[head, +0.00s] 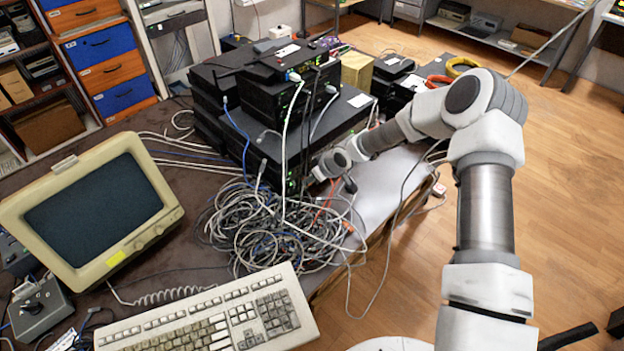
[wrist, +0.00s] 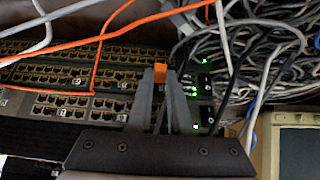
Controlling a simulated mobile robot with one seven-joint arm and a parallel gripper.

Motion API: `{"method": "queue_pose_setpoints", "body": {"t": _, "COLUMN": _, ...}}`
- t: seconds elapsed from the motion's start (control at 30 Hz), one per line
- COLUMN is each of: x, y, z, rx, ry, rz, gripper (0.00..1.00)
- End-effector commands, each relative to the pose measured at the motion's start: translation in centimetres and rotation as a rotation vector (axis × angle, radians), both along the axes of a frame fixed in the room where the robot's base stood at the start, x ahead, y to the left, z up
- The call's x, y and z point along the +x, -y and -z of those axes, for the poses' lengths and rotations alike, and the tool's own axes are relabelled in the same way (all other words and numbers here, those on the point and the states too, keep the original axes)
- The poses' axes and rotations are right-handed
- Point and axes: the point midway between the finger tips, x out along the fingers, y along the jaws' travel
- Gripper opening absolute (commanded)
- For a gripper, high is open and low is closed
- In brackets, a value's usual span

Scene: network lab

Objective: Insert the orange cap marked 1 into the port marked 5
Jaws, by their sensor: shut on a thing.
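My gripper (wrist: 160,78) is shut on a small orange cap (wrist: 160,70), which shows between the fingertips in the wrist view. No number on the cap can be read. Behind and to the left are rows of network ports (wrist: 50,77) on dark and grey panels. Small white number labels sit among the ports, too small to read surely, so I cannot tell which port is 5. The cap appears in front of the right part of the panels; whether it touches one is unclear. In the head view my arm reaches down beside the black device stack (head: 262,135), and the cap cannot be made out.
An orange cable (wrist: 95,62) crosses the ports, with pale cables above. A large grey cable tangle (head: 275,228) lies in front of the stack. Green lights (wrist: 194,92) glow right of the fingers. A monitor (head: 95,205) and keyboard (head: 215,318) stand nearer on the table.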

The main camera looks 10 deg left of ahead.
Motion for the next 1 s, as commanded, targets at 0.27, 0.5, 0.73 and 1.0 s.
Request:
{"method": "queue_pose_setpoints", "body": {"t": 0.27, "x": 0.0, "y": -0.1, "z": 0.0, "rx": 0.0, "ry": 0.001, "rz": -0.001, "gripper": 0.53}}
{"method": "queue_pose_setpoints", "body": {"t": 0.5, "x": 0.0, "y": 0.0, "z": -0.1, "rx": 0.0, "ry": 0.001, "rz": -0.001, "gripper": 0.53}}
{"method": "queue_pose_setpoints", "body": {"t": 0.73, "x": -0.7, "y": 1.0, "z": -2.1, "rx": 0.001, "ry": 0.003, "rz": 0.001, "gripper": 0.53}}
{"method": "queue_pose_setpoints", "body": {"t": 1.0, "x": -2.9, "y": 4.0, "z": -7.6, "rx": 0.0, "ry": 0.004, "rz": 0.002, "gripper": 0.53}}
